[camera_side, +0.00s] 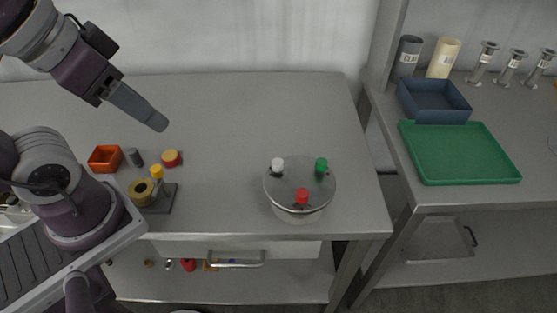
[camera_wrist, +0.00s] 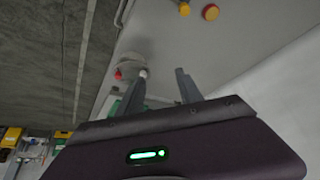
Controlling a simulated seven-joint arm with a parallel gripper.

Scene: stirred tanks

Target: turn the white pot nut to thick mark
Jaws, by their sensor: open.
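A round grey pot (camera_side: 299,209) stands at the right part of the near table. Its lid (camera_side: 298,181) carries three capped nuts: the white nut (camera_side: 277,164) at the back left, a green nut (camera_side: 321,165) at the back right and a red nut (camera_side: 302,196) at the front. Marks beside the white nut are too small to read. My gripper (camera_side: 158,122) is high above the table, left of the pot and well apart from it. In the wrist view my gripper (camera_wrist: 161,76) is open with nothing between its fingers; the white nut (camera_wrist: 143,73) shows beyond one finger.
An orange bin (camera_side: 105,159), a red-and-yellow round piece (camera_side: 172,158) and a dark fixture with a brass ring (camera_side: 143,192) stand left of the pot. A green tray (camera_side: 460,153) and blue bin (camera_side: 434,101) occupy the right table. The table between fixture and pot is clear.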

